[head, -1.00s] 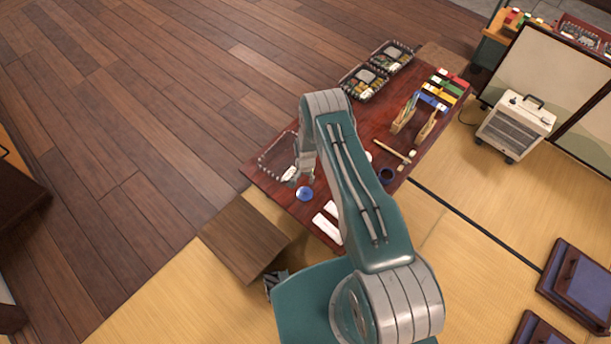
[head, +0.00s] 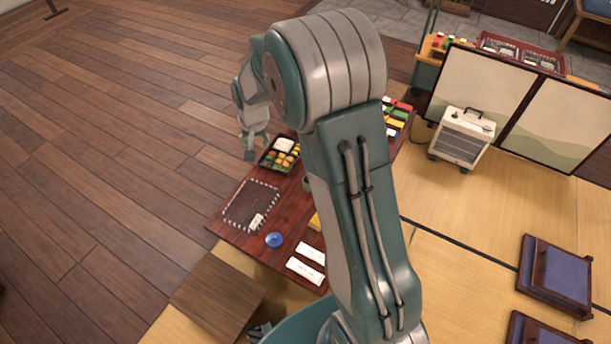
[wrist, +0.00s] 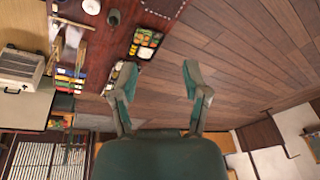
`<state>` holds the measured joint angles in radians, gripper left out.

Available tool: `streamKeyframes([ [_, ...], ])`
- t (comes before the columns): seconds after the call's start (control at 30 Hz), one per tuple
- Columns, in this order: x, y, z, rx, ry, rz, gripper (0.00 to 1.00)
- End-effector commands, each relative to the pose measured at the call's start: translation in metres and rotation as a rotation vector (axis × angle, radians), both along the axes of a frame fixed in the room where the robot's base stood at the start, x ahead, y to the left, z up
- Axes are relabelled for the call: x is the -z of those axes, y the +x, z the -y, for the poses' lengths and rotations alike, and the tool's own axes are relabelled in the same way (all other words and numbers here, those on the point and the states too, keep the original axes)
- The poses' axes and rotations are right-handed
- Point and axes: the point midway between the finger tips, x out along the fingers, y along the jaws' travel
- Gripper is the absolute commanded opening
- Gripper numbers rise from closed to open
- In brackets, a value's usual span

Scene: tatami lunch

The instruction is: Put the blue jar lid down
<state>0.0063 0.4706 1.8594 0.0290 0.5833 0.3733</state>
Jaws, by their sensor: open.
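The blue jar lid (head: 274,240) lies on the red-brown table (head: 232,229) near its front left end, between a stitched dark mat and white paper strips. My gripper (head: 250,152) is raised in the head view, up and to the left of the lid and well apart from it. In the wrist view my gripper (wrist: 158,84) has its two fingers spread with nothing between them. The lid is not visible in the wrist view.
The dark mat (head: 236,213) carries a small white item (head: 257,220). A bento box (head: 280,155) with food stands farther back, also seen in the wrist view (wrist: 145,43). White strips (head: 305,270) lie near the front edge. My arm hides much of the table's right side.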

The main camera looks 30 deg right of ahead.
Motion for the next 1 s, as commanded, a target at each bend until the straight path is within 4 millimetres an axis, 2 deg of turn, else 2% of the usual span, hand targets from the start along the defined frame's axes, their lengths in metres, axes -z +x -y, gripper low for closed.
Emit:
streamKeyframes([
  [0.03, -0.023, -0.01, 0.0, -0.018, -0.005, 0.02, 0.59],
  [0.2, -0.083, -0.049, -0.001, -0.081, -0.024, 0.063, 0.59],
  [0.4, -0.137, -0.105, -0.001, -0.153, -0.049, 0.113, 0.59],
  [0.5, -0.158, -0.135, -0.001, -0.19, -0.063, 0.138, 0.59],
  [0.73, -0.189, -0.207, -0.001, -0.272, -0.101, 0.195, 0.59],
  [0.9, -0.198, -0.258, -0.001, -0.328, -0.131, 0.234, 0.59],
  [1.0, -0.198, -0.28, -0.001, -0.353, -0.145, 0.252, 0.59],
])
